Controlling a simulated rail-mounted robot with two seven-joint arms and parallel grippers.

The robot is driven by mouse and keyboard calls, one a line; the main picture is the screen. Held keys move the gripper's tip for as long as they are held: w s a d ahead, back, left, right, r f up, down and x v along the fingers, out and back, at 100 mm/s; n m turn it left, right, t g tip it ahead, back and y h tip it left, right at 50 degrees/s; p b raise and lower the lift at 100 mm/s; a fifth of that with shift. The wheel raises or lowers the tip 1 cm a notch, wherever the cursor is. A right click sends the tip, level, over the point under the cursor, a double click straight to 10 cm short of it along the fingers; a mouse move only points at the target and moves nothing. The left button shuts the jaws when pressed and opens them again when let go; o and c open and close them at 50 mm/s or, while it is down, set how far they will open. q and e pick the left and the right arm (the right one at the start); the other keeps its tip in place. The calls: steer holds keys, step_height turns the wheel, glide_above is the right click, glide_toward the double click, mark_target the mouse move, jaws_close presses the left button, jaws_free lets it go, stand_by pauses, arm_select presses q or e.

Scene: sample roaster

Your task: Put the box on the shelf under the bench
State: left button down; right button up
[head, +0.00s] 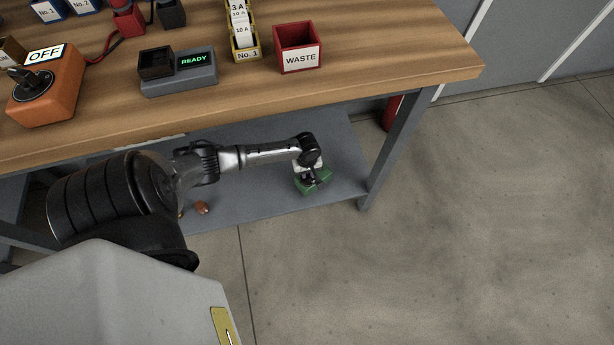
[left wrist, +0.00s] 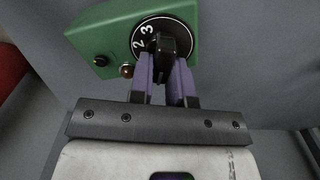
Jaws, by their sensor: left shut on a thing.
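The green box (head: 322,183) is over the right part of the grey shelf (head: 250,190) under the wooden bench. I cannot tell whether it rests on the shelf or is just above it. In the left wrist view the box (left wrist: 105,40) shows a black dial with the numbers 2 and 3, a black knob (left wrist: 164,45) and a small button. My left gripper (head: 310,178) reaches in under the bench top. Its purple fingers (left wrist: 166,75) are shut on the knob. The gripper hides part of the box. My right gripper is not in view.
A bench leg (head: 393,145) stands to the right of the box, with a red object (head: 392,113) behind it. A small brown item (head: 202,208) lies on the shelf to the left. The bench top (head: 350,75) overhangs the shelf and carries a red WASTE bin (head: 299,48).

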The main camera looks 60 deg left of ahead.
arm_select(q)
step_height(320, 180, down, 3)
steer(key=shift+f+b, duration=0.1)
steer(key=shift+b, duration=1)
steer(key=c, duration=1.1)
jaws_free()
